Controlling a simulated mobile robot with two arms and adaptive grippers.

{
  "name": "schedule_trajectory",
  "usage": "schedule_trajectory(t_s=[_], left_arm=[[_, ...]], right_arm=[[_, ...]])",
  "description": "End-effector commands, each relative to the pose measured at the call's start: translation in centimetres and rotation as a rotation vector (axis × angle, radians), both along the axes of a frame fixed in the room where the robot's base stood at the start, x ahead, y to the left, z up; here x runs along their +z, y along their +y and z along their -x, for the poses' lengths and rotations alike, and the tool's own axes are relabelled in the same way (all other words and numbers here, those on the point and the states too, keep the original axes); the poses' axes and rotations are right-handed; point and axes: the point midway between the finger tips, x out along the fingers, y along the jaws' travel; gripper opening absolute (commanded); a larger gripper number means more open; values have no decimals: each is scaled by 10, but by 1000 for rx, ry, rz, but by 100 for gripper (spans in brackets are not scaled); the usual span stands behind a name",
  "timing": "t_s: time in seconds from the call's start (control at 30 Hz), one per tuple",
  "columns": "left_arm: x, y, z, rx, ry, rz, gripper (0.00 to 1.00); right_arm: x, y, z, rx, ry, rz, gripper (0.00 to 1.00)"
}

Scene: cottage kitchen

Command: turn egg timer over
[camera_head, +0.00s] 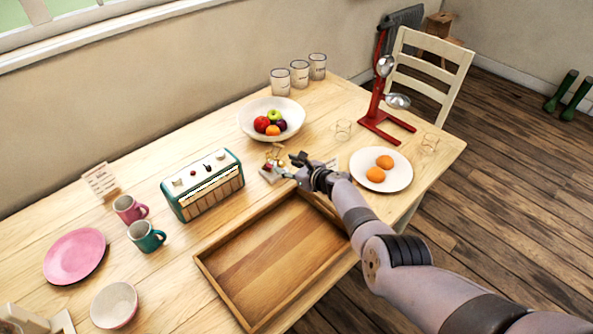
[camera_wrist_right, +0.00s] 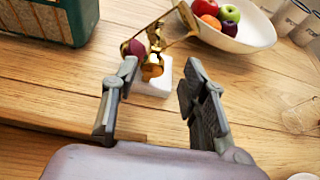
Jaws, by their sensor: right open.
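A small brass-coloured piece on a white block (camera_head: 271,172), with a dark red and an orange rounded part, stands on the table between the fruit bowl and the tray. It is likely the egg timer, but its shape is too small to be sure. In the right wrist view the brass piece (camera_wrist_right: 153,62) and its white block (camera_wrist_right: 152,86) show just beyond the fingertips, roughly centred between them. My right gripper (camera_head: 289,166) is open and reaches toward it from the right. In the wrist view the gripper (camera_wrist_right: 161,76) holds nothing. My left gripper is out of view.
A wooden tray (camera_head: 203,263) lies below the gripper. A green radio (camera_head: 203,186) stands left, a fruit bowl (camera_head: 249,130) behind, and a plate (camera_head: 397,181) with two orange things right. Mugs, a pink plate (camera_head: 75,256) and a red stand (camera_head: 377,112) are further off.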

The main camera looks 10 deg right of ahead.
Motion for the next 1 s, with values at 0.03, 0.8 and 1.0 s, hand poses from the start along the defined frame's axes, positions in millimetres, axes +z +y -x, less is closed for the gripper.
schedule_trajectory(t_s=[0.03,0.8,1.0], left_arm=[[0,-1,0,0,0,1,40],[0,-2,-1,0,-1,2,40],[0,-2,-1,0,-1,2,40]], right_arm=[[0,-3,2,0,-2,5,40],[26,-26,52,10,1,-6,40],[28,-28,55,9,1,-5,40]])
